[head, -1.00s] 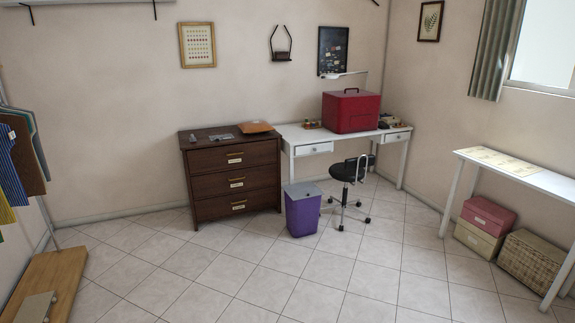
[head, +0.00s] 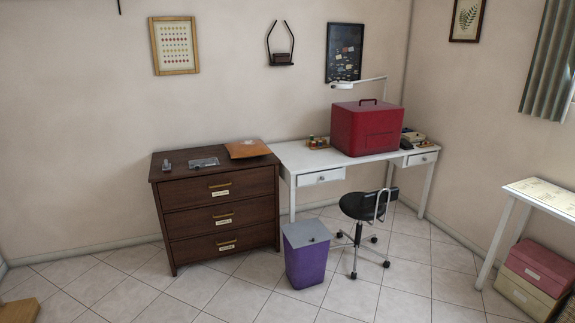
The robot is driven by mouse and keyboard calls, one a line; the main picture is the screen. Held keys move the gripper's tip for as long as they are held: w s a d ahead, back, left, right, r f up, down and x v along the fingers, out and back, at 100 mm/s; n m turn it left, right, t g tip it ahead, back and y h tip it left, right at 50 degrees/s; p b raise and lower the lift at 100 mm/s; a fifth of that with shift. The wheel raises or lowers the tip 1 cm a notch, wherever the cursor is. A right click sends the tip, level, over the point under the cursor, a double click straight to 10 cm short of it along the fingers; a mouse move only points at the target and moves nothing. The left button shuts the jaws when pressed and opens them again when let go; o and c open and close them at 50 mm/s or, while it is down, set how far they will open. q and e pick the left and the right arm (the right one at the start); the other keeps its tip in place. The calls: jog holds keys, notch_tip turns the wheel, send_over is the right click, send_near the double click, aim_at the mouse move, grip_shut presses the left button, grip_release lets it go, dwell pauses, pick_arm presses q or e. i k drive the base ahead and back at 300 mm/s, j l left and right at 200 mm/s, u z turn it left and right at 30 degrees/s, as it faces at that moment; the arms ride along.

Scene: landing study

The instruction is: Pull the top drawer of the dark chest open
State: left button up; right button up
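The dark chest (head: 162,215) stands against the back wall, left of the white desk. It has three drawers, each with a brass handle and a pale label. Its top drawer (head: 195,192) looks shut, with its handle (head: 220,185) facing me. Neither of my grippers is in the head view, so I cannot see whether they are open or shut.
A purple bin (head: 305,262) stands on the floor just right of the chest's front. A black swivel chair (head: 362,207) is beside the white desk (head: 285,157). An orange folder (head: 248,149) and small items lie on the chest. The tiled floor before the chest is clear.

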aim_at(203, 189)
jog(key=i, duration=1.9)
